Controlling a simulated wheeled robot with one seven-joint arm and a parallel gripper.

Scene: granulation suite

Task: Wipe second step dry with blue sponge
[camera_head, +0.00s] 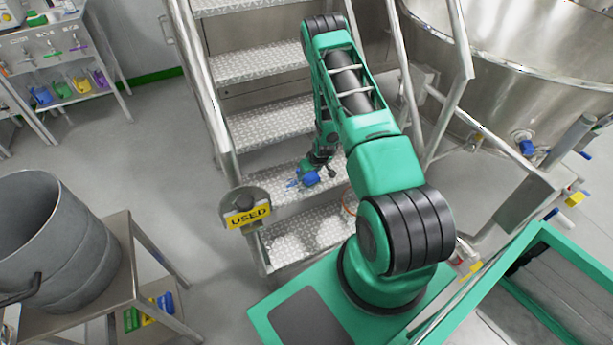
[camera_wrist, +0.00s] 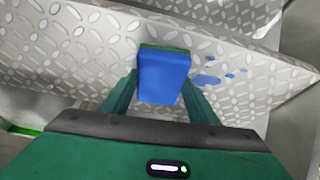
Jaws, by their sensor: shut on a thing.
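My gripper (camera_head: 316,168) is over the second step (camera_head: 262,187) from the bottom of the metal stairs. It is shut on the blue sponge (camera_head: 309,178), which also shows between the fingers in the wrist view (camera_wrist: 163,78). A thin green layer shows along the sponge's far edge. Blue wet patches (camera_wrist: 207,79) lie on the diamond-plate step just right of the sponge. In the head view, blue marks (camera_head: 292,184) show just left of the sponge. Whether the sponge touches the step is hard to tell.
A round holder with a yellow "USED" sign (camera_head: 248,215) stands at the left foot of the stairs. Handrails (camera_head: 205,90) flank the steps. A large steel vessel (camera_head: 530,95) is at the right. A grey drum (camera_head: 55,245) sits on a cart at the left.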

